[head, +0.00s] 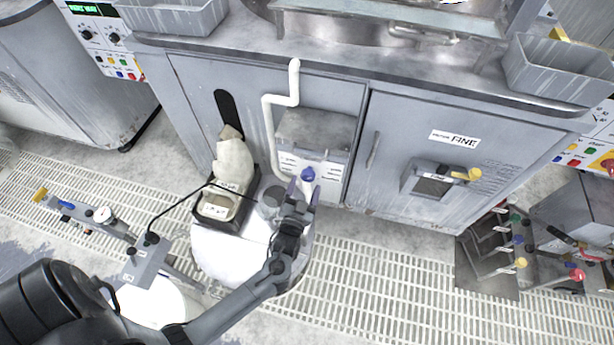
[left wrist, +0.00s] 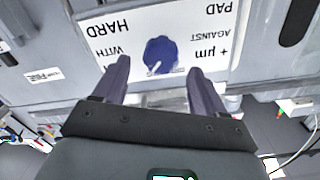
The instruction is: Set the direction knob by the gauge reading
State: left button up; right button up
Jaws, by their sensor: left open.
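The blue direction knob (head: 308,174) sits on a white panel (head: 290,159) on the front of the grey cabinet. In the left wrist view the knob (left wrist: 160,54) has a white mark at its lower edge. The upside-down labels there read "HARD", "WITH", "PAD", "AGAINST" and "+ µm". My left gripper (head: 303,192) is open just in front of the knob. In the left wrist view its fingers (left wrist: 158,75) stand either side of the knob, apart from it. A round white-faced gauge (head: 103,214) is at the left; its reading is too small to tell.
A white bent pipe (head: 268,130) runs beside the panel. A black tray (head: 233,222) with a pale bag stands on a round white top (head: 210,255) near my left arm. A hatch with a yellow handle (head: 474,174) and a rack of coloured levers (head: 490,265) are at the right.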

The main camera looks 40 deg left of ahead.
pick_arm(q)
jog(key=p+v, duration=0.1)
jog(key=v, duration=0.5)
dwell(0.3)
